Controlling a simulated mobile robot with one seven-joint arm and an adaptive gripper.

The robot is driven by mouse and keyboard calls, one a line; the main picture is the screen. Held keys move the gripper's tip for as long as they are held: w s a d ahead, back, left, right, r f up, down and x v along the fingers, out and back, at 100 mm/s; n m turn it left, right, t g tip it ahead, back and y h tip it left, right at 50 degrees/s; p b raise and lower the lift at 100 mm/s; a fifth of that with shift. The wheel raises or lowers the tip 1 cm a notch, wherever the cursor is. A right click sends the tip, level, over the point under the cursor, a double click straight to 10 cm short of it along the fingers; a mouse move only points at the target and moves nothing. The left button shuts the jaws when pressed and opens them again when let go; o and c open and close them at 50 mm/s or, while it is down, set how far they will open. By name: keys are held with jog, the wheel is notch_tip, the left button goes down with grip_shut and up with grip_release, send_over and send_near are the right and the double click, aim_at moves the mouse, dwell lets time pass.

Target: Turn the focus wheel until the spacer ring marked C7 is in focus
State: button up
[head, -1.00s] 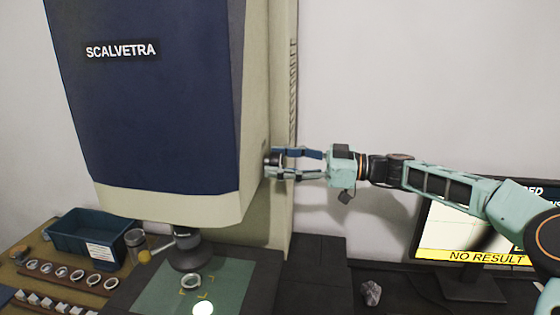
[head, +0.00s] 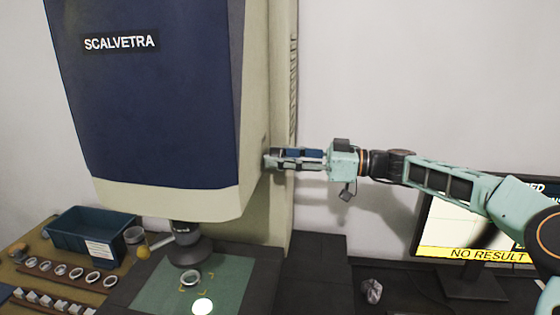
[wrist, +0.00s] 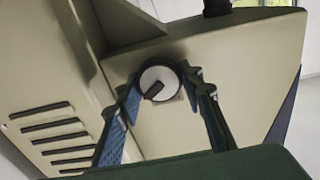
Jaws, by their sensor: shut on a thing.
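The focus wheel (wrist: 158,80) is a round knob with a pale face, dark rim, dark bar and small red mark, on the side of the beige machine housing. In the wrist view, my gripper (wrist: 166,88) has its two fingers on either side of the wheel, shut on it. In the head view, my gripper (head: 274,160) reaches from the right to the housing and mostly hides the wheel. A spacer ring (head: 190,278) lies on the green stage (head: 232,273) below the lens (head: 190,250). I cannot read a mark on it. The monitor (head: 468,254) shows a blurred dark shape and "NO RESULT".
A blue bin (head: 75,233) stands at the left behind a rack (head: 55,280) with several rings. White blocks sit in a row in front. A crumpled clear object (head: 372,291) lies near the monitor. The wall side above my arm is clear.

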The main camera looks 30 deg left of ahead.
jog(key=m+b, duration=0.1)
jog(key=m, duration=0.2)
jog(key=shift+f, duration=0.1)
jog(key=shift+m, duration=2.1)
jog(key=o, duration=1.2)
jog(key=shift+c, duration=0.2)
jog(key=v, duration=1.2)
